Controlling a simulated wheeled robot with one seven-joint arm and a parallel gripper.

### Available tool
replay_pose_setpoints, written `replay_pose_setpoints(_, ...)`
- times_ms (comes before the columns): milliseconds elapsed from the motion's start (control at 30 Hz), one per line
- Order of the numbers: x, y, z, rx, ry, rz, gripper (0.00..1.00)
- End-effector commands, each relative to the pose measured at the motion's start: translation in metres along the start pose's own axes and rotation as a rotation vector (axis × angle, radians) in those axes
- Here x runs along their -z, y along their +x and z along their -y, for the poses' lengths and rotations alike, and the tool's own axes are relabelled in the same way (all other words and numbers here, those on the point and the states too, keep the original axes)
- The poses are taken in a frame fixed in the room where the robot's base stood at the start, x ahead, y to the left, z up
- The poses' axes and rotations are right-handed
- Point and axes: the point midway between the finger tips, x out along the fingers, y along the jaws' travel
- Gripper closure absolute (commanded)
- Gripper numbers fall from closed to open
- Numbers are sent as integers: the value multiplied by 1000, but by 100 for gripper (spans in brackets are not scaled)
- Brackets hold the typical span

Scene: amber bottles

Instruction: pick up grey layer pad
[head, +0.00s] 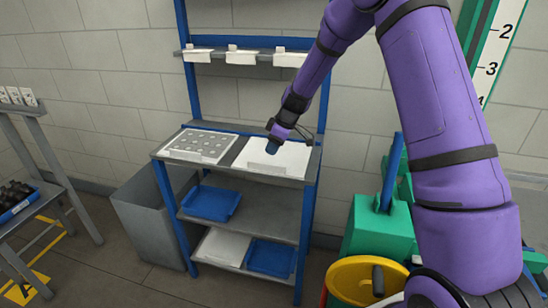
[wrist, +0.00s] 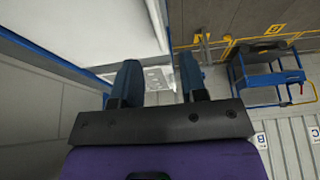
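My gripper (head: 272,149) is over the right half of the rack's top shelf, above a plain white sheet (head: 290,160). In the wrist view my gripper (wrist: 159,80) has its two blue fingers apart with a gap between them. A pale label plate lies beyond that gap, and I see nothing held. A light grey pad with rows of darker round spots (head: 199,144) lies flat on the left half of the same shelf, apart from my gripper. A white surface (wrist: 80,30) fills the upper left of the wrist view.
The blue-framed rack (head: 310,205) has lower shelves with blue trays (head: 211,203) and a white sheet (head: 222,247). A grey bin (head: 150,222) stands to its left. A blue cart (wrist: 270,75) shows in the wrist view.

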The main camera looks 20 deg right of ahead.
Motion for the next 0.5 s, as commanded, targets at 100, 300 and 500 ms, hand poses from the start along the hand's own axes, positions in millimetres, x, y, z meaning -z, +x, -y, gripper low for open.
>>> replay_pose_setpoints(100, -1, 19, 0, 2, 2, 2, 61)
replay_pose_setpoints(300, -1, 40, 0, 1, 2, 2, 61)
replay_pose_setpoints(500, -7, 63, -2, 2, 3, 3, 61)
